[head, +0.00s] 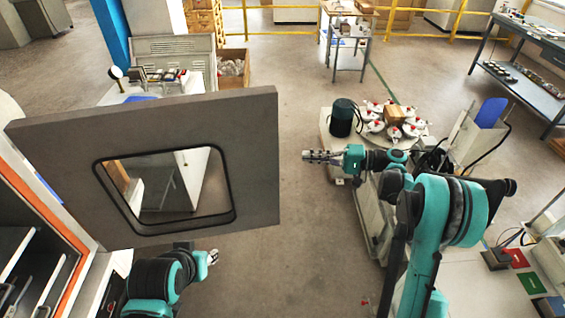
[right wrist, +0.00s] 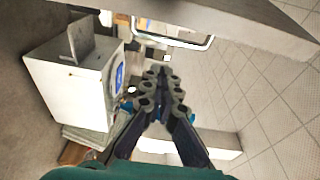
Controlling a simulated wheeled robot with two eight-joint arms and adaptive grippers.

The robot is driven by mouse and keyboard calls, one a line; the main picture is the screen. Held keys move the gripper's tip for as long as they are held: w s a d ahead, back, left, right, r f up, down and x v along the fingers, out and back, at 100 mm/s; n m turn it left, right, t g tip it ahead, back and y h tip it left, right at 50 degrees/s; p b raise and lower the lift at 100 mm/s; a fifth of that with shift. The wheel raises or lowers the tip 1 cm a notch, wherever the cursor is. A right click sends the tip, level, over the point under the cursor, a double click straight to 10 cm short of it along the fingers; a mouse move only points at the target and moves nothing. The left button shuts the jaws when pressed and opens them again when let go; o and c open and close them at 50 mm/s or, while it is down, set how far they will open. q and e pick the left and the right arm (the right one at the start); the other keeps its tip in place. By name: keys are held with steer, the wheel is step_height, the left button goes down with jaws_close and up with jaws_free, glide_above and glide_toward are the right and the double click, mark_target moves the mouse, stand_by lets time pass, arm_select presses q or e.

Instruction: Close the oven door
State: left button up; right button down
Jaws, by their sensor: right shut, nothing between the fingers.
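The oven door (head: 190,112) is a thick grey slab with a framed window. It stands wide open, swung out from the oven (head: 55,225) at the left edge of the head view. The oven's inside and orange seal show. My right gripper (head: 308,156) is shut and empty, to the right of the door's free edge and apart from it. The right wrist view shows the right gripper (right wrist: 163,78) with the door (right wrist: 235,20) beyond and above it. My left gripper (head: 212,257) is below the door's lower edge, partly seen, its fingers too small to judge.
A bench with a round rack of flasks (head: 393,122) and a dark cylinder (head: 342,117) stands beside my right arm. A white cabinet with tools (head: 155,88) is behind the door. Open floor (head: 290,255) lies between my arms.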

steer(key=s+a+b, duration=0.2)
steer(key=a+b, duration=0.1)
steer(key=a, duration=0.6)
steer(key=shift+s, duration=0.15)
stand_by(0.4)
